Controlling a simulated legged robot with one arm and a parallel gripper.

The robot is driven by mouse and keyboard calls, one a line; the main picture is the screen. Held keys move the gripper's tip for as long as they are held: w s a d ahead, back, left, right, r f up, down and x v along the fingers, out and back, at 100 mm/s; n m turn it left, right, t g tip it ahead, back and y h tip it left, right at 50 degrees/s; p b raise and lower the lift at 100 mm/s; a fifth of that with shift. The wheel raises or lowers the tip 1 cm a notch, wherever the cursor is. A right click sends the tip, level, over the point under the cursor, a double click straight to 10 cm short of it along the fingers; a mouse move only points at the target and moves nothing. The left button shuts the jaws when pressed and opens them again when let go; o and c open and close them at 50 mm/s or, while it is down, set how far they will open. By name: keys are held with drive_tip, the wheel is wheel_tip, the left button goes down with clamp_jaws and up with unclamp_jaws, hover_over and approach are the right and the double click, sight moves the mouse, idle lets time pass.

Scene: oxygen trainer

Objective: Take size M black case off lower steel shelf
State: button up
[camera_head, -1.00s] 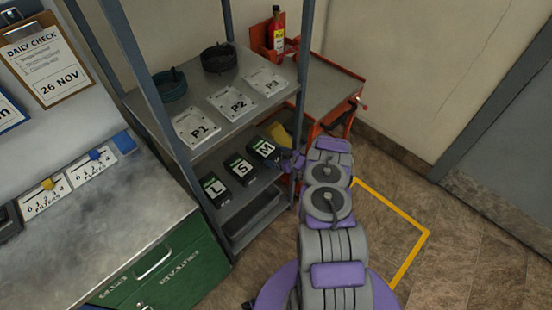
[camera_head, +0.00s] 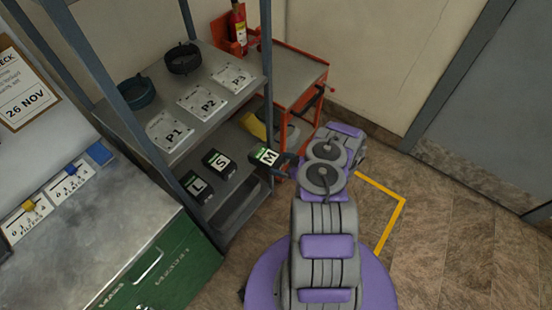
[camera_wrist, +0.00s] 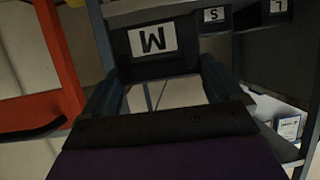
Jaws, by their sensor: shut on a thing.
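The size M black case (camera_head: 267,158) has a white M label and a green strip. It is at the front right edge of the lower steel shelf (camera_head: 232,187), beside the right post, and seems to stick out past the shelf. My gripper (camera_head: 287,163) is shut on it from the right. In the wrist view the M case (camera_wrist: 152,62) shows upside down between the two fingers of my gripper (camera_wrist: 153,85). The S case (camera_head: 219,164) and the L case (camera_head: 194,187) sit on the lower shelf to the left.
Plates P1, P2 and P3 (camera_head: 202,101) and two dark rings lie on the upper shelf (camera_head: 190,70). The shelf's right post (camera_head: 267,80) stands close to the M case. A red cart (camera_head: 300,75) is behind. Floor at the right is clear.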

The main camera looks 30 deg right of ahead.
drive_tip(key=shift+s+d+r+p, duration=0.1)
drive_tip(key=shift+s+d+p, duration=0.2)
drive_tip(key=shift+s+p, duration=0.35)
drive_tip(key=shift+s+d+r+p, duration=0.1)
drive_tip(key=shift+s+d+p, duration=0.15)
drive_tip(key=shift+s+p, duration=0.45)
drive_tip(key=shift+s+d+r+p, duration=0.1)
drive_tip(key=shift+s+d+p, duration=0.2)
drive_tip(key=shift+s+p, duration=0.35)
drive_tip(key=s+d+b, duration=0.1)
drive_tip(key=s+d, duration=0.2)
drive_tip(key=s, duration=0.7)
drive_tip(key=s+d+b, duration=0.2)
drive_tip(key=s+d, duration=0.2)
drive_tip(key=s, duration=0.7)
drive_tip(key=shift+s+d+f, duration=0.2)
drive_tip(key=shift+d, duration=0.1)
